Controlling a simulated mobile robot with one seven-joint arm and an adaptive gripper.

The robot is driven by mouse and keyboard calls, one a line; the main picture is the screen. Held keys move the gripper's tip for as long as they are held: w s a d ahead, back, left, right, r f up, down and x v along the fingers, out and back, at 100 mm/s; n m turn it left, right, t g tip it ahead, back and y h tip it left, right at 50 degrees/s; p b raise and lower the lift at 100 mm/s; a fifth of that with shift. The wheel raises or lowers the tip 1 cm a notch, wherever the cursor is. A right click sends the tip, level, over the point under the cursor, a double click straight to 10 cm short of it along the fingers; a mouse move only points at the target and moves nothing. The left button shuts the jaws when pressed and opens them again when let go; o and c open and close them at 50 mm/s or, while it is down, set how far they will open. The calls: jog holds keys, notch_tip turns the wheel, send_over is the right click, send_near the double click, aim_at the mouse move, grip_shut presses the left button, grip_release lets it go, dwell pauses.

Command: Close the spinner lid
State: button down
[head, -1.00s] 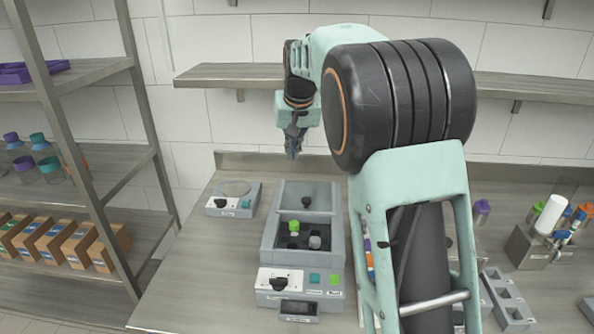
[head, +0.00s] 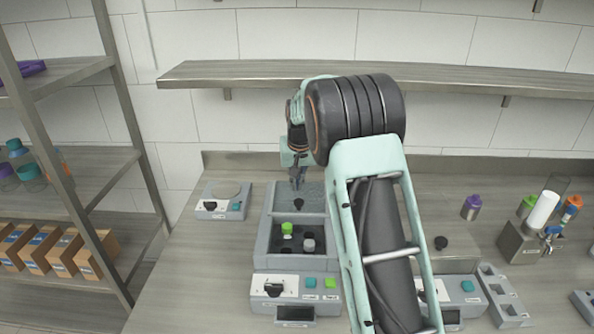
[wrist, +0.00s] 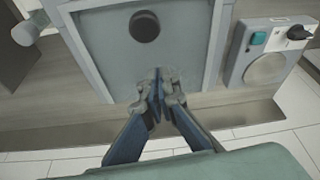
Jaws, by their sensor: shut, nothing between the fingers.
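The spinner (head: 262,245) is a grey box on the bench in the head view. Its grey lid (head: 313,201) with a black knob (head: 298,204) lies over the back part. The front part is open and shows a green-capped tube (head: 287,229) and a grey-capped one (head: 308,244) inside. My gripper (head: 296,187) is shut and empty, pointing down at the rear of the lid. In the wrist view the fingertips (wrist: 160,76) are over the lid's rear area, behind the knob (wrist: 145,26). I cannot tell whether they touch it.
A small scale-like device (head: 222,200) stands left of the spinner. Another device with a black knob (head: 441,243) is right, partly hidden by my arm. A bottle holder (head: 524,243) and a rack (head: 503,296) stand further right. A wall shelf (head: 430,82) runs behind my arm.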

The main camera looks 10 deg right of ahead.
jog(key=shift+s+r, duration=0.2)
jog(key=shift+s, duration=0.85)
jog(key=shift+s+f, duration=0.2)
jog(key=shift+s, duration=0.3)
jog(key=shift+s+a, duration=0.1)
